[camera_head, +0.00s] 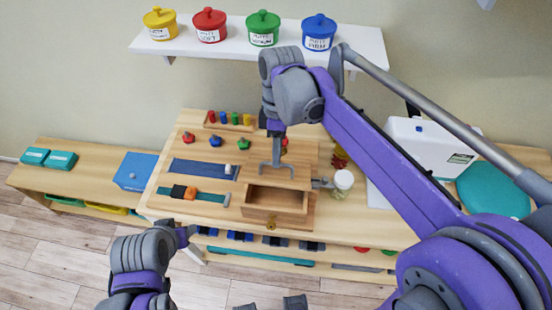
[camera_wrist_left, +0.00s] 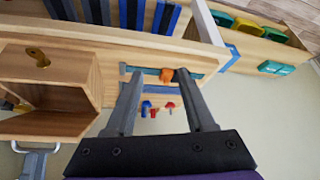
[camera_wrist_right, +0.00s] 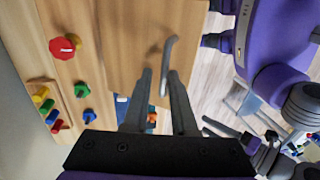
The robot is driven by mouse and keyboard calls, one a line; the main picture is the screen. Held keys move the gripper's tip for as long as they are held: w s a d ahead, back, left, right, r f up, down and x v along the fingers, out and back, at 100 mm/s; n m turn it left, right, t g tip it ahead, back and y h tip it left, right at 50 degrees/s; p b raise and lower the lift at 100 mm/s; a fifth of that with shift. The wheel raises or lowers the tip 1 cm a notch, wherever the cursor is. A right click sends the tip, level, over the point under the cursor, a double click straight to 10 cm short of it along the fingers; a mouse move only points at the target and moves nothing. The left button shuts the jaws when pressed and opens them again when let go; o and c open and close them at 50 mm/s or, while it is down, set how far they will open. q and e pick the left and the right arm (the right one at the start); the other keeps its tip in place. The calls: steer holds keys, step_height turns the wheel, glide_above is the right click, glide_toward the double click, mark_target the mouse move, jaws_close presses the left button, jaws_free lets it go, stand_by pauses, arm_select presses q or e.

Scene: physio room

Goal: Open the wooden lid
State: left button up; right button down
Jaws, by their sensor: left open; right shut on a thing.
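The wooden lid (camera_head: 296,158) is on a wooden box (camera_head: 260,214) at the board's front. The box's inside shows in front of the lid; the lid's exact tilt is unclear. My right gripper (camera_head: 272,130) is shut on the lid's grey handle (camera_head: 270,165). In the right wrist view, the handle (camera_wrist_right: 168,50) rises from the lid (camera_wrist_right: 130,45) and runs between the fingers (camera_wrist_right: 160,80). My left gripper (camera_head: 188,232) is open and empty, left of the box and in front of the table. The left wrist view shows the box (camera_wrist_left: 50,122) with its open cavity.
A brass latch (camera_head: 277,224) is on the box front. Coloured knobs and a strap with an orange buckle (camera_head: 190,193) lie left. A shelf (camera_head: 225,46) holds several coloured pots.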

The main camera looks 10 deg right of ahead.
mark_target(277, 185)
stand_by(0.4)
